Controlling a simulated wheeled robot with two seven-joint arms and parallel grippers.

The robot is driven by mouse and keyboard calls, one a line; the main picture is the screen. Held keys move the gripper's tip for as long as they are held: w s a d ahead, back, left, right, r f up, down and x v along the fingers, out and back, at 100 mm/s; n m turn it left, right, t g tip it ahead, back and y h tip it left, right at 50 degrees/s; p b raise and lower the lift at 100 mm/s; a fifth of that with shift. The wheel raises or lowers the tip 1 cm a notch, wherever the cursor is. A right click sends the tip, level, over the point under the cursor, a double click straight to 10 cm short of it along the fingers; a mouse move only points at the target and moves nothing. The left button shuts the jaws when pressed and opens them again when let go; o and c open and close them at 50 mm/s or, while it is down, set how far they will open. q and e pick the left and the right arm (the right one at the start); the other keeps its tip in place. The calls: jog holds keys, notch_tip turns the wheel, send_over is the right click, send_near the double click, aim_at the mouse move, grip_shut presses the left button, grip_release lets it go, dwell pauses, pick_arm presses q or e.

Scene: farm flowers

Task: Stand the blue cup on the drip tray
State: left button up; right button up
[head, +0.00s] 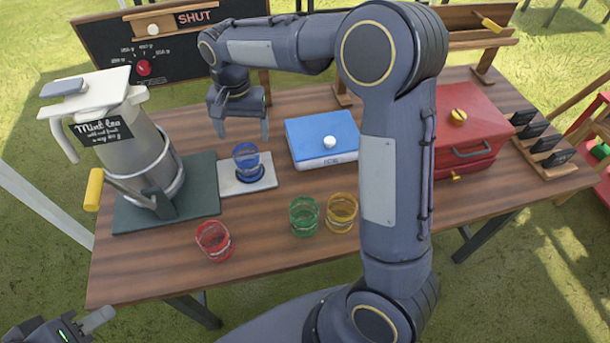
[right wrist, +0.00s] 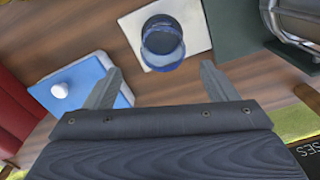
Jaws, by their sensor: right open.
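The blue cup (head: 246,155) is a clear blue tumbler standing upright on the pale square drip tray (head: 230,187), beside the jug's dark base. The cup (right wrist: 162,40) and the drip tray (right wrist: 195,18) also show in the right wrist view, beyond the fingertips. My right gripper (head: 242,130) is open and empty, behind the cup and apart from it. Its spread fingers (right wrist: 158,78) have nothing between them in the right wrist view. My left gripper (head: 98,320) is partly cut off at the lower left, away from the table; its jaw opening is unclear.
A large jug (head: 135,150) stands on a dark green base (head: 206,195) left of the tray. Red (head: 213,241), green (head: 304,216) and yellow (head: 341,213) cups stand in front. A blue-lidded box (head: 310,138) and red chest (head: 475,110) are to the right.

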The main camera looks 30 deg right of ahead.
jog(key=s+d+r+n+t+y, duration=0.1)
jog(key=s+d+r, duration=0.2)
jog(key=s, duration=0.3)
jog(key=s+d+r+n+t+y, duration=0.1)
jog(key=s+d+r, duration=0.2)
jog(key=s, duration=0.4)
jog(key=s+f+n+t+y, duration=0.1)
jog(key=s+f+n+t, duration=0.2)
jog(key=s, duration=1.1)
jog(key=shift+s+a+t+y, duration=0.3)
pick_arm(q)
jog(key=shift+c, duration=0.3)
